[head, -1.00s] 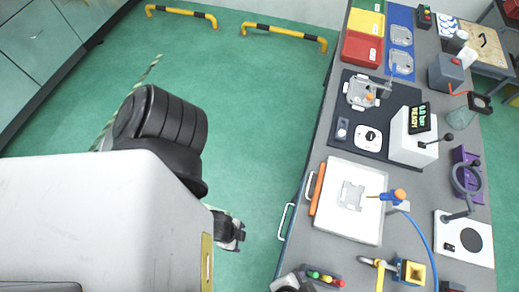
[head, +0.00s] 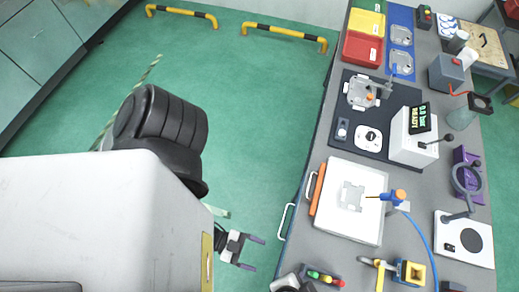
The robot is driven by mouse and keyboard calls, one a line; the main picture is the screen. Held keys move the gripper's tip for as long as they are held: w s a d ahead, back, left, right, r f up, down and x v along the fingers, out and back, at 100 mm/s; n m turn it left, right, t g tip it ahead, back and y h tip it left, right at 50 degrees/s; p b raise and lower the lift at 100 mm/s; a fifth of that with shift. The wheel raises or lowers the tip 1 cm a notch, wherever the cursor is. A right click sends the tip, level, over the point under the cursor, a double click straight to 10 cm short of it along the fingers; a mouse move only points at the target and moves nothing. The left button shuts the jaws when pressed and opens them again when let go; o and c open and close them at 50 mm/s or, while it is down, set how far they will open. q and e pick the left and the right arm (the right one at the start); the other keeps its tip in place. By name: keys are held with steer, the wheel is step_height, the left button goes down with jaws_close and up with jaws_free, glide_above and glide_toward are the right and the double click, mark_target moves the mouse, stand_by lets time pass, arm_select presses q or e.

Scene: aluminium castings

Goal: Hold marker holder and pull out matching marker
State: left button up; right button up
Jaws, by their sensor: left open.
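The marker holder (head: 322,278) is a small dark block at the bottom of the bench, near its front edge. Green, yellow and red round ends show in a row on it. My left gripper (head: 252,253) is open and empty, over the floor to the left of the bench. It is apart from the holder, with its two dark fingers pointing right. My right gripper cannot be made out in this view. A grey and black round part at the bottom edge, left of the holder, is cut off by the frame.
A white board (head: 343,235) with a blue-handled tool (head: 392,197) and an orange bar (head: 318,189) lies beyond the holder. A yellow and blue fixture (head: 409,272) stands to its right. A white door handle (head: 285,221) sticks out from the bench front.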

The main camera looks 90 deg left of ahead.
mark_target(311, 274)
arm_select(q)
steer(key=shift+t, duration=0.4)
steer(key=x, duration=0.9)
steer(key=r+x, duration=0.1)
steer(key=x, duration=0.4)
steer(key=shift+s+r, duration=0.1)
steer(key=c, duration=1)
steer(key=shift+c, duration=0.2)
